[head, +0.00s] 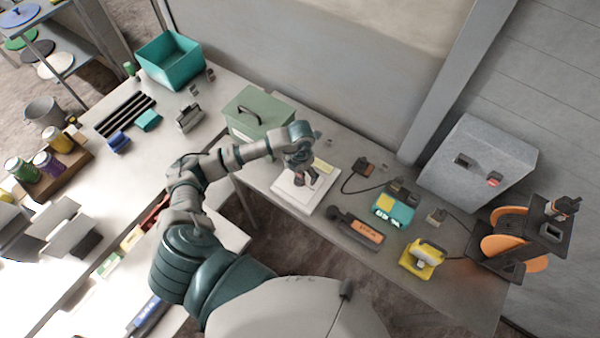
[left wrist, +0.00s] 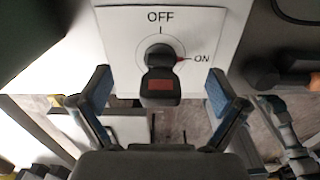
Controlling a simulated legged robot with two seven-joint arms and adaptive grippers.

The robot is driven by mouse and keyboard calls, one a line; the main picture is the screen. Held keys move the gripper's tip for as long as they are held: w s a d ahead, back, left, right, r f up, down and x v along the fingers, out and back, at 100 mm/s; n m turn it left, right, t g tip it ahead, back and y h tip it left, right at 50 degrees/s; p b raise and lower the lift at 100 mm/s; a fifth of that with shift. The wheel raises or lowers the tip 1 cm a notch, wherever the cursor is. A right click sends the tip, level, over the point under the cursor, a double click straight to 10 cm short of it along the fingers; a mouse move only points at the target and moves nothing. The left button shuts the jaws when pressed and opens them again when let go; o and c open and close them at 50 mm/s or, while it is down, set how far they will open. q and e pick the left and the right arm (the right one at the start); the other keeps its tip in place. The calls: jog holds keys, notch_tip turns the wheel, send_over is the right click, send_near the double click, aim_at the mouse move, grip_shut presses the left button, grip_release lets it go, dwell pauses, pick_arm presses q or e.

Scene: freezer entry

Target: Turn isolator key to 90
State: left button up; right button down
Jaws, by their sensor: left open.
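The isolator is a white square panel (head: 297,195) on the bench; its face (left wrist: 118,30) fills the upper middle of the left wrist view. It is marked OFF at the top and ON at the right. A black key (left wrist: 160,88) with a red patch stands out from the round dial. A small red mark shows at the dial's right, beside ON; I cannot tell whether it belongs to the key. My left gripper (head: 304,174) is over the panel. In the left wrist view its open fingers (left wrist: 158,92) stand either side of the key, with gaps on both sides. My right gripper is out of view.
A green box (head: 258,112) with a handle stands behind my left forearm. Right of the panel are a black-and-orange tool (head: 357,231), a teal-and-yellow device (head: 393,208), a yellow device (head: 422,258) and a grey cabinet (head: 478,165). A cable runs near the panel.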

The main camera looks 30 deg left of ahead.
pick_arm(q)
jog(key=shift+r+p, duration=0.4)
jog(key=shift+r, duration=0.35)
jog(key=shift+a+r+p, duration=0.1)
jog(key=shift+r+p, duration=1.15)
jog(key=shift+r, duration=0.75)
